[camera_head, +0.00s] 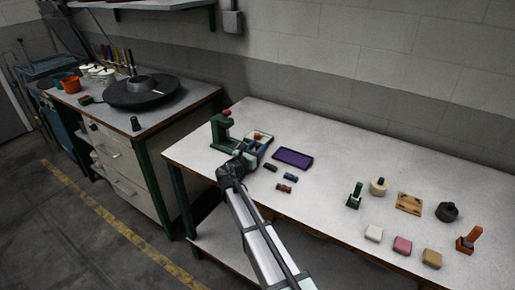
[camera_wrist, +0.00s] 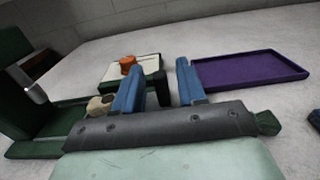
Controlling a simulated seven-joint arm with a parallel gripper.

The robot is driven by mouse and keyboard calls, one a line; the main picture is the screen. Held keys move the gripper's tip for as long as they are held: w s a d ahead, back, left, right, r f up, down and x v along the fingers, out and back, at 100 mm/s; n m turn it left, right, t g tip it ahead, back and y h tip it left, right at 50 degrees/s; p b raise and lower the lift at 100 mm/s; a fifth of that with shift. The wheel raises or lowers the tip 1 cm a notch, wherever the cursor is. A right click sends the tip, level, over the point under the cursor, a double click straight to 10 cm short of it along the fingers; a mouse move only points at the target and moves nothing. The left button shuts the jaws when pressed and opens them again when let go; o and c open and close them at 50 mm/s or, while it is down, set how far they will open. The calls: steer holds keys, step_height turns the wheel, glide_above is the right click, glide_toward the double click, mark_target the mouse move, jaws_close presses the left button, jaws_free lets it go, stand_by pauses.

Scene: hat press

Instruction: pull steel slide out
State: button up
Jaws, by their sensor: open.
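The green press (camera_head: 222,135) stands at the left end of the white bench. In the wrist view its green frame (camera_wrist: 18,95) fills the left side. I cannot clearly pick out the steel slide. A small tan knob (camera_wrist: 97,106) shows just left of my left finger, partly hidden by it. In the head view my gripper (camera_head: 246,160) is beside the press base, which my arm partly hides.
A pale green-edged tray with an orange knob (camera_wrist: 128,64) lies beyond the fingers. A purple tray (camera_head: 292,158) lies to the right. Several other items stand further right, with bare bench between.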

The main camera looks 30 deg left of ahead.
steer(key=s, duration=1.3)
steer(key=shift+s, duration=0.3)
